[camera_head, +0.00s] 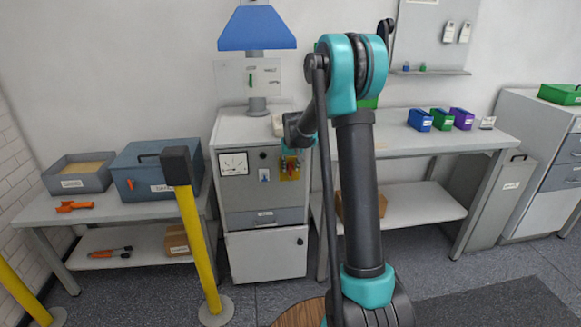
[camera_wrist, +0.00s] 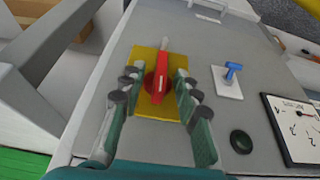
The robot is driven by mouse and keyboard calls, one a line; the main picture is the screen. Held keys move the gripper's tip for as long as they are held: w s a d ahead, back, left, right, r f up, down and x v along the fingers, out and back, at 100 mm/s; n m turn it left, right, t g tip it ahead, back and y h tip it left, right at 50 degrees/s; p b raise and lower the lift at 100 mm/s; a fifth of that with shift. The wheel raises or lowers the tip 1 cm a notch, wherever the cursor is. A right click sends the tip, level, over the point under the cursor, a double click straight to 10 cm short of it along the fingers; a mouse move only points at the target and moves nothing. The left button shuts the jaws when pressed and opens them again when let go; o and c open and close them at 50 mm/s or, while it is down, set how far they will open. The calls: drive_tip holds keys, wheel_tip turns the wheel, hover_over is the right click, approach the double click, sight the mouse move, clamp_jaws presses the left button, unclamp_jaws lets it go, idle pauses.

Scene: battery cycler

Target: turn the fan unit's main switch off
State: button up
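The fan unit (camera_head: 233,130) is a grey cabinet under a blue hood. Its main switch (camera_wrist: 157,85) is a red handle on a yellow plate (camera_wrist: 145,107); the plate also shows in the head view (camera_head: 291,174), partly behind my gripper (camera_head: 290,152). In the wrist view, my gripper (camera_wrist: 157,80) is open, with one finger on each side of the red handle and gaps between. The handle's long axis runs nearly in line with the plate's long sides, its pale tip pointing towards the drawer side. I cannot tell how deep the fingertips reach.
Beside the switch are a blue toggle on a white plate (camera_wrist: 229,81), a black knob (camera_wrist: 241,141) and a gauge (camera_wrist: 297,128). A yellow post (camera_head: 197,245) stands front left of the cabinet. Workbenches (camera_head: 105,206) flank it on both sides.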

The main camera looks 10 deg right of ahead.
drive_tip(key=shift+c, duration=0.6)
clamp_jaws()
drive_tip(key=shift+a, duration=0.1)
drive_tip(key=shift+a+f+n+t+h, duration=0.4)
drive_tip(key=shift+n+h, duration=0.35)
drive_tip(key=shift+h, duration=2)
drive_tip(key=shift+a+f+n+t+h, duration=0.4)
drive_tip(key=shift+n+h, duration=0.3)
drive_tip(key=shift+h, duration=2)
drive_tip(key=shift+a+f+n+t+h, duration=0.25)
drive_tip(key=shift+n+t+h, duration=0.4)
drive_tip(key=shift+h, duration=2.1)
